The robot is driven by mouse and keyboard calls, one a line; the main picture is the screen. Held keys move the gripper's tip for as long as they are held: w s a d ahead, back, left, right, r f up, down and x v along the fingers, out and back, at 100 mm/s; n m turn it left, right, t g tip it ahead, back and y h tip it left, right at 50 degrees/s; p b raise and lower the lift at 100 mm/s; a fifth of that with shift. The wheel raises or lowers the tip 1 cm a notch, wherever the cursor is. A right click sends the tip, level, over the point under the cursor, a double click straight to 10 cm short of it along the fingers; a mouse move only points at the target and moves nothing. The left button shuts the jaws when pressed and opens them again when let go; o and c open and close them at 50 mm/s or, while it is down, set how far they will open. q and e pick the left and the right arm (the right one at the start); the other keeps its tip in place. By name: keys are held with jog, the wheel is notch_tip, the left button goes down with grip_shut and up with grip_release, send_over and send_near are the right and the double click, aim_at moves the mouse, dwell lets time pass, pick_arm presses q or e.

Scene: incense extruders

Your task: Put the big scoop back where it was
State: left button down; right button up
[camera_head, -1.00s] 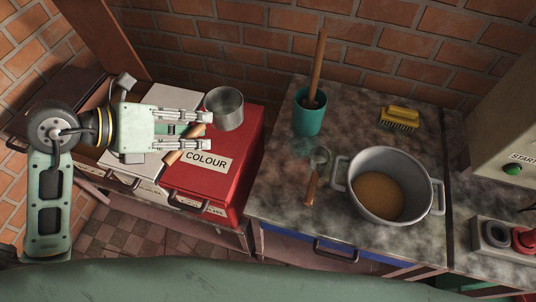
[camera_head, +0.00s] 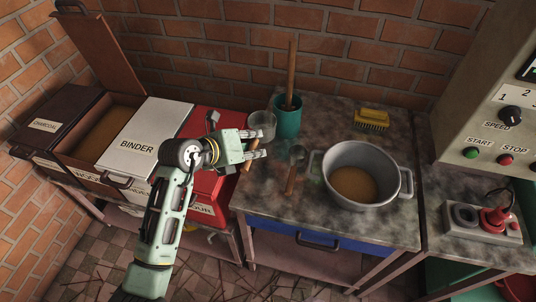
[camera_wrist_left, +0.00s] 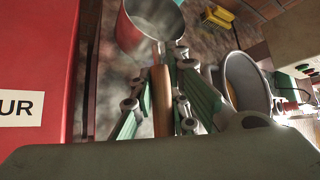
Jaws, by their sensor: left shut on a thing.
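The big scoop has a round grey metal cup (camera_head: 262,123) and a wooden handle (camera_head: 249,152). My left gripper (camera_head: 262,144) is shut on its handle. It holds the scoop near the right edge of the red box and the left edge of the stone-topped counter (camera_head: 270,217). In the left wrist view the scoop's cup (camera_wrist_left: 150,22) is at the top and its handle (camera_wrist_left: 161,100) runs down between the fingers. Part of the handle is hidden by the fingers in the head view. My right gripper is not in view.
A smaller scoop (camera_head: 292,179) lies on the counter left of a grey pot (camera_head: 361,206) with brown contents. A teal cup (camera_head: 287,123) with a wooden stick and a yellow brush (camera_head: 371,120) stand behind. The red box (camera_head: 205,187) and binder box (camera_head: 140,137) are left.

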pick_arm(q)
jog(key=f, duration=0.3)
jog(key=d+f, duration=0.1)
jog(key=f, duration=0.6)
jog(key=shift+w+d+p, duration=0.1)
jog(key=shift+d+p, duration=0.2)
jog(key=shift+p, duration=0.05)
jog(key=shift+f, duration=0.25)
jog(key=c, duration=1.7)
grip_release()
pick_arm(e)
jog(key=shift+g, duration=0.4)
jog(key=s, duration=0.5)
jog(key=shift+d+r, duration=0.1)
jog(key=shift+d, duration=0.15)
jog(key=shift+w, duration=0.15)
